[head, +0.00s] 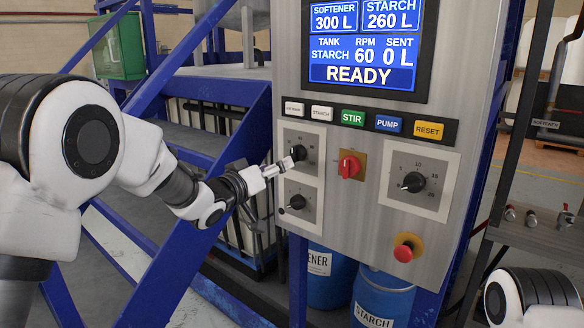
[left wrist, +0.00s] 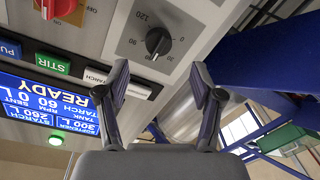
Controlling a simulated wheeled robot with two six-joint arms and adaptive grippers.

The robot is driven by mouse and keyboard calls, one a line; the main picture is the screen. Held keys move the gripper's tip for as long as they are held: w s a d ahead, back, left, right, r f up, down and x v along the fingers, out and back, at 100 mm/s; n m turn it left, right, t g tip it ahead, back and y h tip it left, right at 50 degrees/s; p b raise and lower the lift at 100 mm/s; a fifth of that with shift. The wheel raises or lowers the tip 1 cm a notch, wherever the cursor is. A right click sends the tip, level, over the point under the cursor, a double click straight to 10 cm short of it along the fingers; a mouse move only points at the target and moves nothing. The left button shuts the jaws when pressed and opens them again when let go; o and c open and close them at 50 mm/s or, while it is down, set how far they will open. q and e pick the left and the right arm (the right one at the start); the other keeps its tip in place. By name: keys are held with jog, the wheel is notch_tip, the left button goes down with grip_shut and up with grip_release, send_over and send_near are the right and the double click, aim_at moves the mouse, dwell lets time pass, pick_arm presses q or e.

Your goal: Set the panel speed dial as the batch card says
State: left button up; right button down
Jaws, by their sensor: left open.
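In the left wrist view this dial (left wrist: 158,42) shows scale marks including 0 and 120, just beyond the open, empty fingers (left wrist: 160,75). I cannot tell whether they touch it. The panel screen (head: 363,45) reads tank STARCH, RPM 60, sent 0 L, READY. No batch card is seen. My right gripper is out of view.
A row of buttons (head: 353,118) runs under the screen. A red switch (head: 348,166) sits between the dials and a red emergency button (head: 406,247) below. Blue drums (head: 382,299) stand under the panel. Blue stair rails (head: 206,215) lie close to my left arm.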

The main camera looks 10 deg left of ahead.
aim_at(293, 155)
pick_arm(q)
jog(key=p+x, duration=0.1)
jog(key=x, duration=0.1)
jog(key=p+x, duration=0.1)
jog(key=x, duration=0.2)
jog(key=r+p+x, duration=0.1)
jog(key=x, duration=0.2)
jog(key=shift+a, duration=0.1)
jog(key=c, duration=1.2)
